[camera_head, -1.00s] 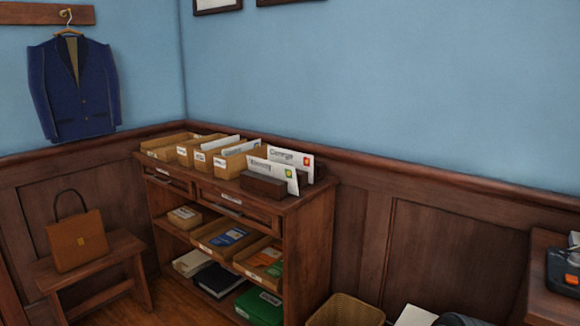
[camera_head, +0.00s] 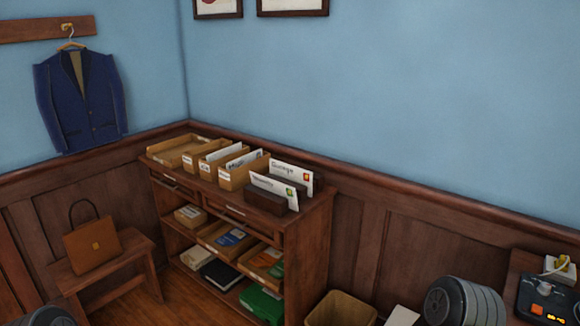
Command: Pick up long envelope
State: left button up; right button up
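Two long white envelopes stand upright in dark wooden holders at the right end of the bookcase top. The front envelope (camera_head: 276,187) has a short printed word and a greenish stamp. The back envelope (camera_head: 292,175) has a larger printed word and an orange stamp. Shorter white envelopes (camera_head: 237,160) stand in cardboard boxes to their left. Which envelope the task means, I cannot tell. Parts of my arms show at the bottom edge, far from the envelopes. Neither gripper is in view.
The wooden bookcase (camera_head: 314,238) holds boxes, books and folders on its lower shelves. A stool (camera_head: 128,250) with a brown bag (camera_head: 92,246) stands left. A wicker basket (camera_head: 342,309) stands at the bookcase's right. A side table with a dark device (camera_head: 546,302) is far right.

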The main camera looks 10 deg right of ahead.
aim_at(298, 175)
jog(key=i+j, duration=0.4)
jog(key=i+j+z, duration=0.1)
jog(key=i+j, duration=0.75)
jog(key=j, duration=0.15)
jog(key=i+j+z, duration=0.1)
jog(key=i+j, duration=0.65)
jog(key=j, duration=0.3)
jog(key=i+l+z, duration=0.05)
